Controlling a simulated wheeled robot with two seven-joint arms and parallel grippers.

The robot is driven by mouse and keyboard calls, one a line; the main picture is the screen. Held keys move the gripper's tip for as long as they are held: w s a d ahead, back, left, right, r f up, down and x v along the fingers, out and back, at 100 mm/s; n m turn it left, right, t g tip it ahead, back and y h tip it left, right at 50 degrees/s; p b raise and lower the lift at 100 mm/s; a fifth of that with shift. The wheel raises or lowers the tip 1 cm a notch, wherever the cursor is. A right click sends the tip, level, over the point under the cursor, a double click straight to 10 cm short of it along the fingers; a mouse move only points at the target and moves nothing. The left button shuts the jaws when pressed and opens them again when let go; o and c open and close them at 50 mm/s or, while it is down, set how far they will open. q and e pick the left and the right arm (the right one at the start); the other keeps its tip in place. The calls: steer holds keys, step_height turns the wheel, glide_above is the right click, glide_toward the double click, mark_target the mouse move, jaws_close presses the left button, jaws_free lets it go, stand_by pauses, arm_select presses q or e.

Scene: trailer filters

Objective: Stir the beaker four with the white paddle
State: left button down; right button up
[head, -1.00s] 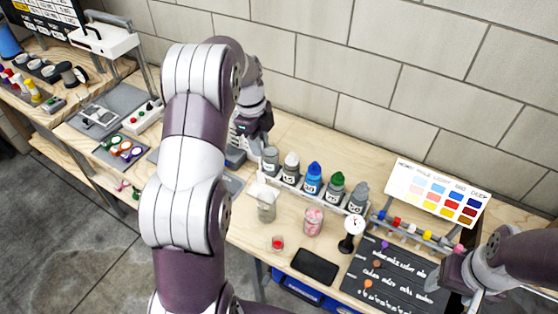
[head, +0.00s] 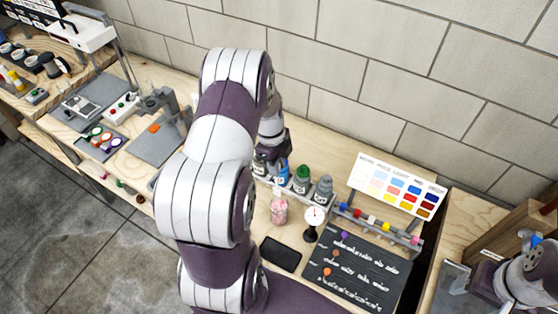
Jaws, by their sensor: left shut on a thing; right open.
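My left arm crosses the middle of the head view, and my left gripper (head: 272,152) is at its far end, over the left end of the bottle rack. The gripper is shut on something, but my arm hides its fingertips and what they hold. A clear beaker with pink contents (head: 279,211) stands on the table in front of the rack, right of my arm. I cannot read a number on it. No white paddle can be made out. My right gripper (head: 482,284) is open at the lower right, apart from these things and partly unclear.
The rack holds bottles, including a blue one (head: 282,174), a green one (head: 302,179) and a grey one (head: 322,189).

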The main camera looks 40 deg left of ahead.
arm_select(q)
step_height(320, 180, down, 13)
steer(key=b, duration=0.9)
steer(key=shift+w+d+r+b, duration=0.15)
steer(key=shift+w+d+b, duration=0.15)
steer(key=shift+d+b, duration=0.1)
arm_select(e)
step_height(320, 180, down, 11)
steer(key=shift+w+d+r, duration=0.2)
steer(key=shift+w+d, duration=0.1)
steer(key=shift+d, duration=0.1)
